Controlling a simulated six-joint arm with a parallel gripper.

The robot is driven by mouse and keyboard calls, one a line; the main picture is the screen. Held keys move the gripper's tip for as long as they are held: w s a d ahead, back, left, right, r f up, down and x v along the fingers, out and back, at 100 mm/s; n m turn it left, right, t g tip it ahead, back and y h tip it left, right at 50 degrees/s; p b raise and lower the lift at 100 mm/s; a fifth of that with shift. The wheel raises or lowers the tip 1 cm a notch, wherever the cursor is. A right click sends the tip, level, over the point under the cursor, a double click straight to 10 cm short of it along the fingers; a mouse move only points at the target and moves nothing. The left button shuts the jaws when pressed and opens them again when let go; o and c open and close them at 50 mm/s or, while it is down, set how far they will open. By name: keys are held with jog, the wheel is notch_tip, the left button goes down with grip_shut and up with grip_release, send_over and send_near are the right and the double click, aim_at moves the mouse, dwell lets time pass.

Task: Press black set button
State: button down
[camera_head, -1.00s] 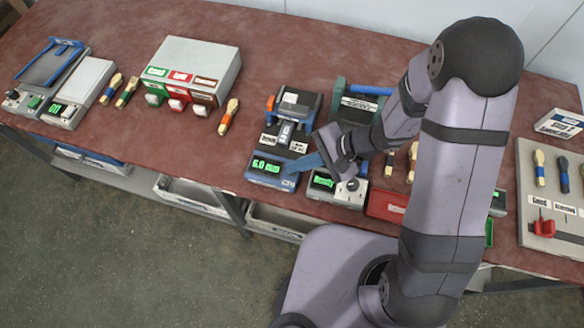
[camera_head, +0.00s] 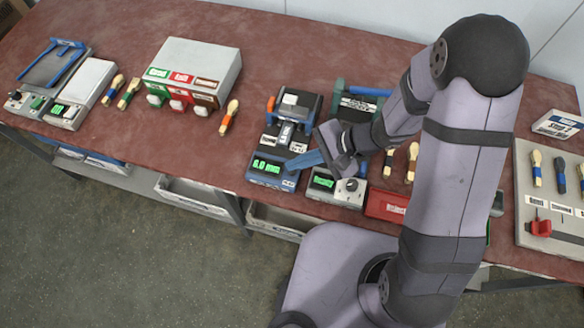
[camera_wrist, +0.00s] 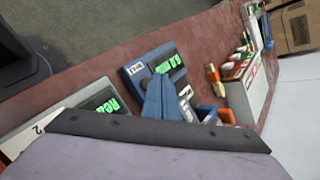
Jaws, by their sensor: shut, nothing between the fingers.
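The blue-grey gauge unit (camera_head: 272,172) has a green display reading 6.0 mm and stands near the table's front edge. It also shows in the wrist view (camera_wrist: 133,72), where its display is partly covered by my fingers. My gripper (camera_head: 292,164) is shut and empty, its blue fingers pointing left over the right part of this unit. It also shows in the wrist view (camera_wrist: 158,80), with the tips over the unit's face. A black set button cannot be made out; it may be hidden by the fingers. I cannot tell whether the tips touch the unit.
A dark press with an orange handle (camera_head: 297,104) stands behind. Wooden-handled tools, a red bin (camera_head: 386,206) and a three-button box (camera_head: 196,68) are nearby.

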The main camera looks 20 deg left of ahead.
notch_tip(320, 180, up, 5)
jog(key=p, duration=0.3)
jog(key=shift+f, duration=0.1)
dwell(0.5)
jog(key=s+d+f+n+g+h, duration=0.2)
jog(key=s+d+n+g+h, duration=0.3)
jog(key=s+d, duration=0.6)
jog(key=w+d+r+t+h, duration=0.2)
jog(key=w+d+r+t, duration=0.1)
jog(key=d, duration=0.3)
jog(key=w+d+r+n+t+h, duration=0.1)
jog(key=w+d+r+t+h, duration=0.1)
jog(key=w+d+r+t, duration=0.2)
jog(key=w+d+r, duration=0.1)
jog(key=d+r, duration=0.1)
jog(key=d, duration=0.1)
jog(key=shift+d+r+n, duration=0.15)
jog(key=shift+r+n, duration=0.05)
jog(key=shift+n, duration=0.1)
